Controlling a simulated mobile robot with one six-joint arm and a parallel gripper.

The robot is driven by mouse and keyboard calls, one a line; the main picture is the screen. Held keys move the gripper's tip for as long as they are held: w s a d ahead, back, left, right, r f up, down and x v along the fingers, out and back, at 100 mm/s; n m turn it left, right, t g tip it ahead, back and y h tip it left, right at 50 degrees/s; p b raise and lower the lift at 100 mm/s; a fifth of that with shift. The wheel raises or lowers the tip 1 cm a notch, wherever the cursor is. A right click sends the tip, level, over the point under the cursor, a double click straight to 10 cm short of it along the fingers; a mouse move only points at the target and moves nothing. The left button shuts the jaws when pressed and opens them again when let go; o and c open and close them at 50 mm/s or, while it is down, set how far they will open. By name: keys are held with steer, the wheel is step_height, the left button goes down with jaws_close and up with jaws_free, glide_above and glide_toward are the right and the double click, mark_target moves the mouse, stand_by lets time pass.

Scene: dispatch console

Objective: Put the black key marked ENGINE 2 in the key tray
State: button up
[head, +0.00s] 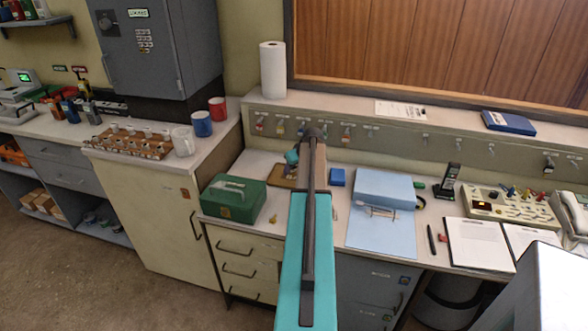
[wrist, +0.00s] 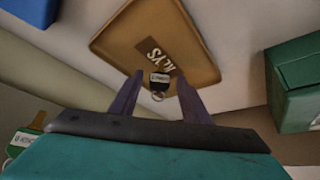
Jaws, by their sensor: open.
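The tan key tray (wrist: 195,45), with a dark KEYS label on its floor, is ahead of my gripper in the wrist view. In the head view the tray (head: 284,182) is partly hidden behind my arm. A black key fob (wrist: 160,77) with a small white label and a metal ring shows between my fingertips, at the tray's near side. The label is too small to read surely. My gripper (wrist: 154,90) is open, with a finger on each side of the fob. I cannot tell whether the fob rests on the tray floor or its rim.
A green box (head: 234,198) stands left of the tray. A small blue box (head: 337,177) and a blue binder (head: 384,188) are to its right. Several keys hang on the panel behind. A green tag (wrist: 28,138) shows at lower left in the wrist view.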

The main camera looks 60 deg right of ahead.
steer(key=shift+r, duration=0.15)
steer(key=b+v, duration=0.2)
steer(key=v, duration=1)
stand_by(0.6)
